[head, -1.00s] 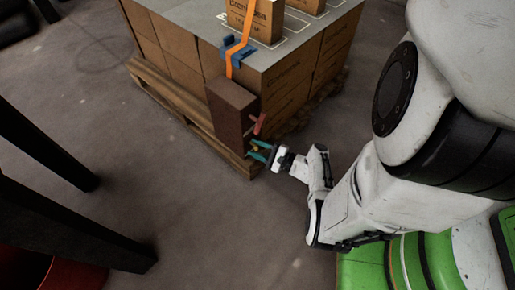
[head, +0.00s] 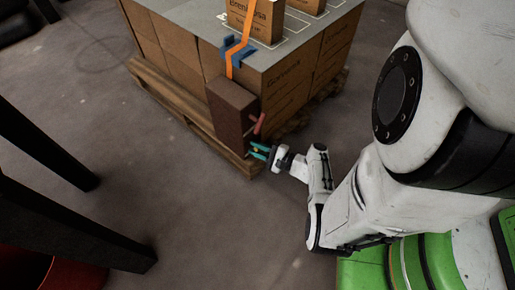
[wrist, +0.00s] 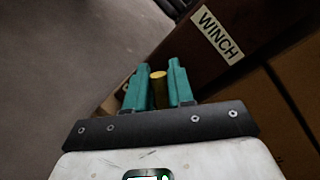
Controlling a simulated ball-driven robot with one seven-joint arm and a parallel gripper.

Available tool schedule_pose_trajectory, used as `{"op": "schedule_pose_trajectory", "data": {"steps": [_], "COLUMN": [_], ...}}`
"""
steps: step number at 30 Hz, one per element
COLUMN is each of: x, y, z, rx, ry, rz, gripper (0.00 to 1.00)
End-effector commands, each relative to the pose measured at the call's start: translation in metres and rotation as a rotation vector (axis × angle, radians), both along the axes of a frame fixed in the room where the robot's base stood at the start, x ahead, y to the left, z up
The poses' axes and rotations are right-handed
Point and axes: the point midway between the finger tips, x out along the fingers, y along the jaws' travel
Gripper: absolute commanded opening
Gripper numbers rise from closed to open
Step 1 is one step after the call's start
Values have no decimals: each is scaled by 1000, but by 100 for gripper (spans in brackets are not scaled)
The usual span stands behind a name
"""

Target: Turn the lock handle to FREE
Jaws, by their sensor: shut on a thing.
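A brown winch box (head: 231,113) hangs at the near corner of the stacked load in the head view. A red handle (head: 259,123) sticks out of its right side. In the wrist view the box bears a white WINCH label (wrist: 217,35). My gripper (head: 257,151) is low beside the box, below the red handle. Its teal fingers are shut on a short yellow handle (wrist: 158,88), which stands between them in the wrist view. I see no FREE marking and cannot read the handle's setting.
Cartons (head: 290,83) stand on a wooden pallet (head: 185,112), with an orange strap (head: 237,54) over the grey top. Dark legs (head: 75,216) and a red container (head: 72,274) are at the left. The floor between them and the pallet is clear.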

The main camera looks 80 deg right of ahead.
Motion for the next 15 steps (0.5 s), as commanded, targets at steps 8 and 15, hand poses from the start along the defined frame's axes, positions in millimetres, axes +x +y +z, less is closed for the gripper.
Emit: {"op": "schedule_pose_trajectory", "data": {"steps": [8, 15], "x": [2, 2], "y": [3, 4], "z": [-4, -8], "rx": [-208, -403], "ry": [129, 249], "rz": [5, 4], "gripper": [0, 0]}}
